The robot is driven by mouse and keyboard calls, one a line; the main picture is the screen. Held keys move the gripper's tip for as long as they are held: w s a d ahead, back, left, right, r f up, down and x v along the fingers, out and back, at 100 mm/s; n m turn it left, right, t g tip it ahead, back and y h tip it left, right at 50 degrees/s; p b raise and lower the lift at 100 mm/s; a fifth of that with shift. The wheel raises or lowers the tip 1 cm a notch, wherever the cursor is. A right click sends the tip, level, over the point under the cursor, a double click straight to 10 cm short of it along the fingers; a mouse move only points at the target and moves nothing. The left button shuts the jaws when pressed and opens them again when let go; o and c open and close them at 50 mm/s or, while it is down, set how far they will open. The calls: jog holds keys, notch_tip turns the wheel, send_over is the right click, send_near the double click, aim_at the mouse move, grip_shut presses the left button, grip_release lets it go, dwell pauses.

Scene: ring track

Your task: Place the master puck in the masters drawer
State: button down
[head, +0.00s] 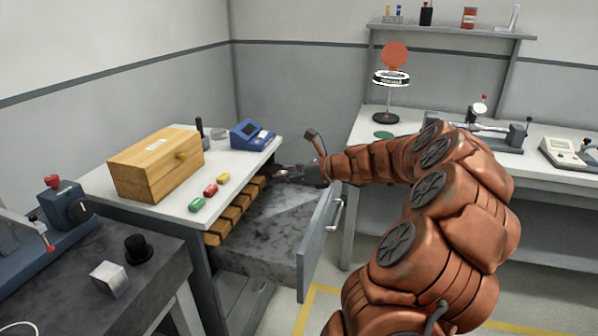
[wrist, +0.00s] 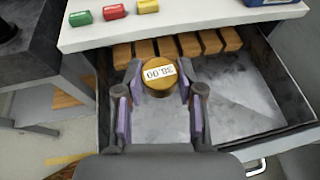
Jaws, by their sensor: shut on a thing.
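The master puck (wrist: 157,80) is a round brass-coloured disc with a white label that seems to read 38.00 upside down in the wrist view. My gripper (wrist: 158,88) is shut on it, one finger on each side. The open masters drawer (head: 318,240) has a grey mottled floor, also seen in the wrist view (wrist: 235,100). My gripper (head: 290,173) is over the drawer's far part in the head view, where the puck is hard to make out. In the wrist view the puck appears in front of a row of wooden blocks; I cannot tell its height above the floor.
Several wooden blocks (head: 230,213) line the drawer's side under the white bench top (head: 190,190). On that top are a wooden box (head: 155,165), green, red and yellow blocks, and a blue device (head: 252,134). The drawer floor in front of the blocks is clear.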

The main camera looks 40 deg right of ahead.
jog(key=w+a, duration=0.3)
jog(key=a, duration=0.7)
jog(key=w+a, duration=0.3)
jog(key=a, duration=0.7)
jog(key=w+a+f, duration=0.1)
jog(key=w+a, duration=0.3)
jog(key=a, duration=0.6)
jog(key=shift+a+m+h, duration=0.2)
jog(key=shift+m+h, duration=0.2)
